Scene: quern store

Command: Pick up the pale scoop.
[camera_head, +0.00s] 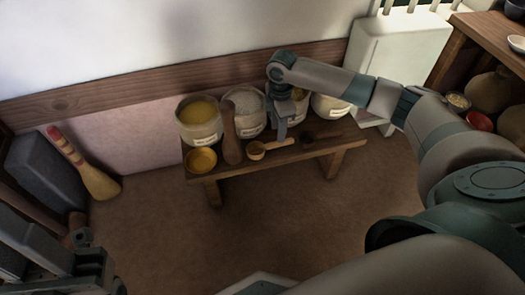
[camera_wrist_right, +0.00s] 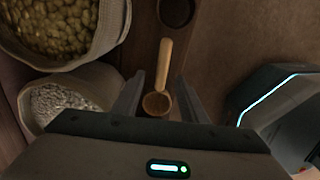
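The pale scoop (camera_head: 256,151) lies on the low wooden bench, its round bowl to the left and its handle to the right. It also shows in the right wrist view (camera_wrist_right: 164,62), with the bowl nearest the gripper. My right gripper (camera_head: 280,138) is above the scoop, pointing down. In the wrist view its two fingers (camera_wrist_right: 158,80) are apart, with the scoop seen between them and nothing held. Whether the fingertips reach down to the scoop's level is unclear. My left gripper (camera_head: 95,268) is at the lower left, dark and partly cut off.
The bench (camera_head: 325,147) holds several labelled sacks, including one with yellow contents (camera_head: 199,112). A yellow bowl (camera_head: 201,160), a brown upright club-like piece (camera_head: 231,135) and a small dark cup (camera_head: 307,138) stand near the scoop. The floor in front is clear.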

